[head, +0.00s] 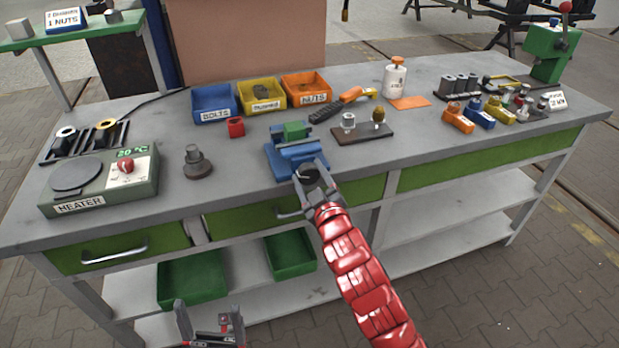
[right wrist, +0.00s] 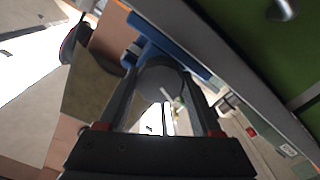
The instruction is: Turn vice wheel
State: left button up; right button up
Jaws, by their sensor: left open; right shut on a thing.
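The blue vice (head: 290,157) stands at the front edge of the bench, with a green block (head: 294,131) at its jaws. Its dark round wheel (head: 308,178) faces the front. My right gripper (head: 309,174) is shut on the wheel, one finger on each side, and hides part of it. In the right wrist view the wheel (right wrist: 163,80) sits between the two fingers, and the blue vice body (right wrist: 165,45) is behind it. My left gripper (head: 209,325) is open and empty, low in front of the bench, away from the vice.
On the grey bench (head: 240,170), a heater (head: 100,183) and a dark stepped part (head: 197,163) are left of the vice. Blue, yellow and orange bins (head: 306,88) stand behind. A brown board (head: 362,134) with small parts is to the right. Green trays (head: 290,254) lie below.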

jog(key=n, duration=0.5)
jog(key=shift+f+n, duration=0.15)
jog(key=shift+n, duration=0.25)
jog(key=n+p, duration=0.1)
jog(key=n, duration=0.3)
jog(key=n+p, duration=0.2)
jog(key=n, duration=0.2)
jog(key=n+p, duration=0.3)
jog(key=n, duration=0.1)
jog(key=shift+n, duration=0.3)
jog(key=n+p, duration=0.3)
jog(key=n, duration=0.1)
jog(key=n+p, duration=0.3)
jog(key=n, duration=0.2)
jog(key=shift+r, duration=0.2)
jog(key=n+p, duration=0.3)
jog(key=n, duration=0.2)
jog(key=shift+f+n+p, duration=0.1)
jog(key=shift+n+p, duration=0.85)
jog(key=shift+n, duration=0.85)
